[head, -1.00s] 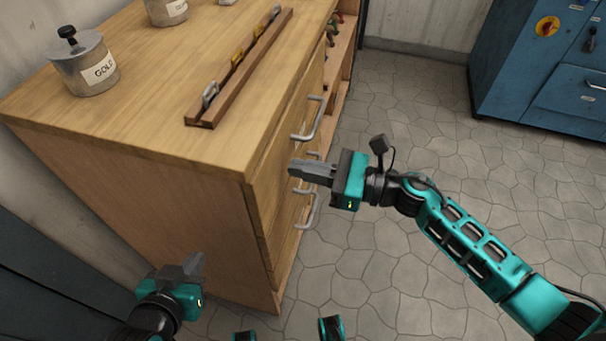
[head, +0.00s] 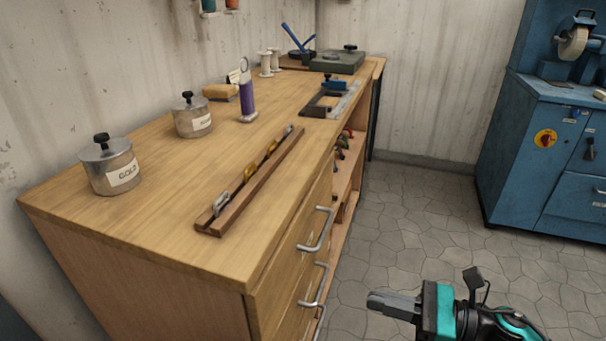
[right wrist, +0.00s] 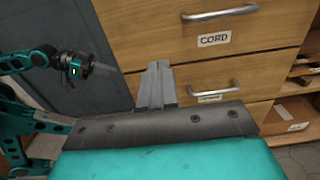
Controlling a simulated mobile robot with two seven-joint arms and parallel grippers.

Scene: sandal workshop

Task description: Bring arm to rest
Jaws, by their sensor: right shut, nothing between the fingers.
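My right gripper (head: 372,302) is at the lower right of the head view, in the air over the grey floor, to the right of the cabinet's drawer front. Its fingers are together and hold nothing. In the right wrist view its closed fingers (right wrist: 157,82) point toward the drawers, with a gap between. My left gripper is outside the head view. It shows small at the left of the right wrist view (right wrist: 90,68), near the cabinet's dark side; its jaw state is too small to tell.
The wooden cabinet (head: 110,250) has drawers with metal handles (head: 318,230); one is labelled CORD (right wrist: 214,39). On top are lidded tins (head: 110,168), a wooden rack (head: 225,215) and a purple bottle (head: 247,100). A blue machine (head: 540,150) stands right. Floor between is clear.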

